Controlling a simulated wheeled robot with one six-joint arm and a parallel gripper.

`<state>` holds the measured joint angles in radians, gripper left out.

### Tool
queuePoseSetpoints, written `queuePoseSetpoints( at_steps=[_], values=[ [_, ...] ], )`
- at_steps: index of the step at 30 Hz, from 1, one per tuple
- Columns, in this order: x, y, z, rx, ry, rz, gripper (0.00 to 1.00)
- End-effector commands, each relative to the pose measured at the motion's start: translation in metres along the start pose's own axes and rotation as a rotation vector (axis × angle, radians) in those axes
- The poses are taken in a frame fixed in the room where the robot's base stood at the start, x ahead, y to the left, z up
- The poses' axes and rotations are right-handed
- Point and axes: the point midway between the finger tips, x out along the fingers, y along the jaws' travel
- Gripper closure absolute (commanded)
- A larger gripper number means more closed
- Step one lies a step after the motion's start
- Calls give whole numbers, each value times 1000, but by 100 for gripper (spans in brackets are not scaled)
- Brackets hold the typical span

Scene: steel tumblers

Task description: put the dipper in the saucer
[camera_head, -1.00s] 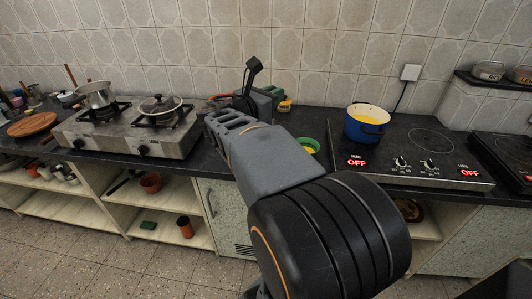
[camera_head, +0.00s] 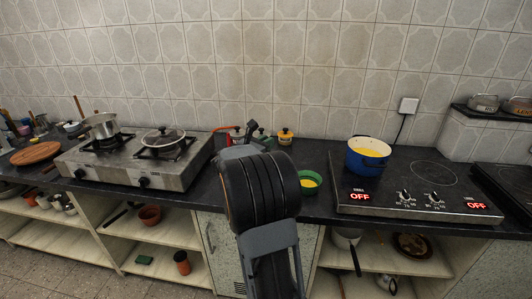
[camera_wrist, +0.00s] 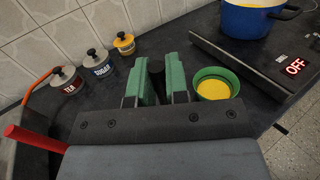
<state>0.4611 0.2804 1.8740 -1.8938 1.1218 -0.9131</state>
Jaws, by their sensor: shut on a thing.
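My gripper (camera_wrist: 156,66) shows in the wrist view with its green fingers on either side of a narrow dark thing, which I take to be the dipper (camera_wrist: 157,88). Most of it is hidden between the fingers. A round green dish with yellow inside, which I take to be the saucer (camera_wrist: 233,75), stands just right of the fingers, apart from them. In the head view the green dish (camera_head: 310,189) is near the counter's front edge, right of my arm. My gripper is mostly hidden behind my arm there.
A blue pot (camera_head: 366,160) with yellow contents stands on the hob (camera_head: 415,204) at right. TEA (camera_wrist: 67,82), SUGAR (camera_wrist: 101,65) and yellow (camera_wrist: 124,44) canisters stand by the wall. A gas stove (camera_head: 130,165) is at left. A red bar (camera_wrist: 35,138) is at lower left.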

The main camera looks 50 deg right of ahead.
Motion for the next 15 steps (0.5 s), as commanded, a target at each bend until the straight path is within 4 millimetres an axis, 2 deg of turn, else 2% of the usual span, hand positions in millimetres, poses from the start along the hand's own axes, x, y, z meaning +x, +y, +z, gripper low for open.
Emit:
queuePoseSetpoints(
  at_steps=[5, 12, 15],
  values=[
    [3, 3, -5, 1, -1, -1, 100],
    [5, 4, -35, -2, 0, -1, 100],
    [5, 4, -38, 0, -1, -1, 100]
  ],
)
